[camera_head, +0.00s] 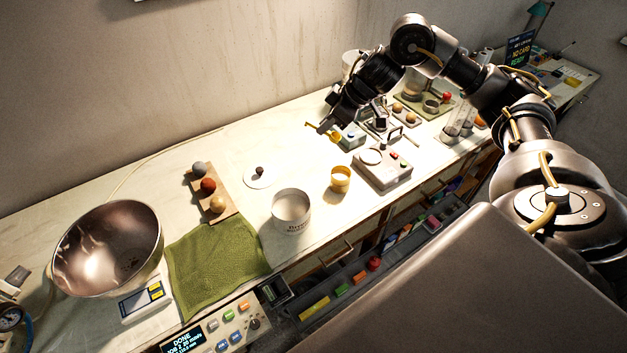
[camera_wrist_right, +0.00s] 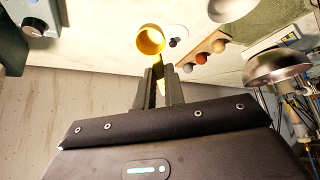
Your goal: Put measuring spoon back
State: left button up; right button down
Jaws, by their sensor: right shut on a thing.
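The yellow measuring spoon (camera_head: 329,132) is in my right gripper (camera_head: 345,119), held above the bench near the wall in the head view. In the wrist view a thin yellow strip (camera_wrist_right: 162,82) shows between the nearly closed fingers of the gripper (camera_wrist_right: 162,90). A round yellow opening (camera_wrist_right: 150,41) shows just past the fingertips. I cannot tell whether it is the spoon's bowl or the cup. A yellow cup (camera_head: 340,179) stands upright on the bench, nearer the front edge. My left gripper is out of view.
A white pot (camera_head: 291,208), a white disc (camera_head: 256,181) with a dark ball, and a grey button box (camera_head: 384,170) stand around the cup. A wooden board (camera_head: 225,209) with balls, a green towel (camera_head: 205,265) and a metal bowl (camera_head: 105,250) lie left.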

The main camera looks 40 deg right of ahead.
jog(key=w+a+n+g+b, duration=0.1)
jog(key=w+a, duration=0.2)
jog(key=a, duration=0.2)
jog(key=n+g+h+b, duration=0.15)
jog(key=n+g, duration=0.25)
jog(key=n, duration=0.5)
send_over(306, 191)
jog(key=d+x, duration=0.2)
jog(key=x, duration=0.7)
jog(key=shift+h, duration=0.35)
jog(key=f, duration=0.3)
jog(key=d+f, duration=0.1)
jog(key=f, duration=0.1)
jog(key=shift+s+f+p, duration=0.2)
jog(key=shift+s+p, duration=0.05)
jog(key=shift+p, duration=0.05)
jog(key=shift+w+a+f, duration=0.1)
jog(key=shift+f, duration=0.4)
notch_tip(306, 191, down, 3)
jog(key=shift+f, duration=0.4)
